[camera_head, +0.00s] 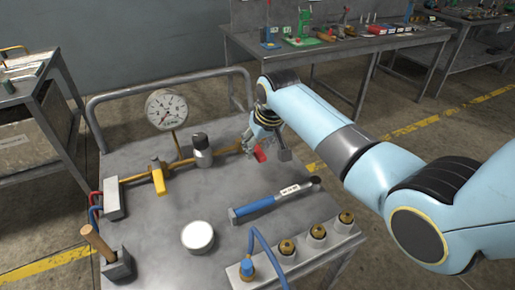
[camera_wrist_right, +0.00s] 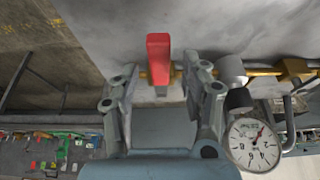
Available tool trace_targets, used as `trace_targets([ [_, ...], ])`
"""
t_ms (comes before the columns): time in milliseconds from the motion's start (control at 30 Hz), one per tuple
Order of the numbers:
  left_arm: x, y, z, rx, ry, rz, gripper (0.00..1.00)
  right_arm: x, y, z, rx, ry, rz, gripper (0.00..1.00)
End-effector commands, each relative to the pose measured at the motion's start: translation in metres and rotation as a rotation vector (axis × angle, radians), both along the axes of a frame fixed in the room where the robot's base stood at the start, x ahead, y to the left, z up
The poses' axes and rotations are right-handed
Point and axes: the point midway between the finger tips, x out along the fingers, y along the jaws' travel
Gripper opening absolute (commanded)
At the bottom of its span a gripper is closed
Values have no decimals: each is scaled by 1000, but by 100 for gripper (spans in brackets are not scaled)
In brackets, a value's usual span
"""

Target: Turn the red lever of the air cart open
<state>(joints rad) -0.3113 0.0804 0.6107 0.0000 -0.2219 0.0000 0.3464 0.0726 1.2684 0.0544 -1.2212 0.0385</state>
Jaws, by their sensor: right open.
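The air cart (camera_head: 150,225) has a grey top with a brass pipe (camera_head: 205,157) running across its far half. The red lever (camera_head: 259,154) is at the right end of this pipe, partly hidden by my right gripper (camera_head: 257,143). In the right wrist view, the red lever (camera_wrist_right: 158,58) stands in the gap between the two open fingers of the right gripper (camera_wrist_right: 160,80). I see a gap on each side of it, and no finger clearly touches it. My left gripper is not in view.
A pressure gauge (camera_head: 167,109), a grey-capped fitting (camera_head: 202,150) and a yellow lever (camera_head: 158,177) stand left of the red lever. A blue-handled tool (camera_head: 258,207), a white round tin (camera_head: 198,236) and a rack with brass fittings (camera_head: 318,245) are nearer. A workbench (camera_head: 340,45) stands behind.

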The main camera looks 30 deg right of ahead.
Motion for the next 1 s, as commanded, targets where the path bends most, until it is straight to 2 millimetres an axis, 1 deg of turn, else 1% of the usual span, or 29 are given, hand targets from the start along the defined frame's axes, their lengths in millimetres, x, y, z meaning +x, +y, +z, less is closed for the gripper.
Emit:
trace_targets([
  [33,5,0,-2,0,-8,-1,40,3,0,-6,0,0,0,46],
  [100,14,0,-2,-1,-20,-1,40,5,0,-12,0,0,0,46],
  [233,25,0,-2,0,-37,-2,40,7,0,-16,0,-1,1,46],
  [467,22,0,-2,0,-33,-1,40,7,0,-16,0,-2,1,46],
  [667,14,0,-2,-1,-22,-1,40,7,0,-16,0,-1,1,20],
  [800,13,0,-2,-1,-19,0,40,7,0,-16,0,-1,1,2],
  [833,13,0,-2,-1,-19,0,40,7,0,-16,0,-1,1,0],
  [1000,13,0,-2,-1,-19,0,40,7,0,-16,0,-1,1,0],
])
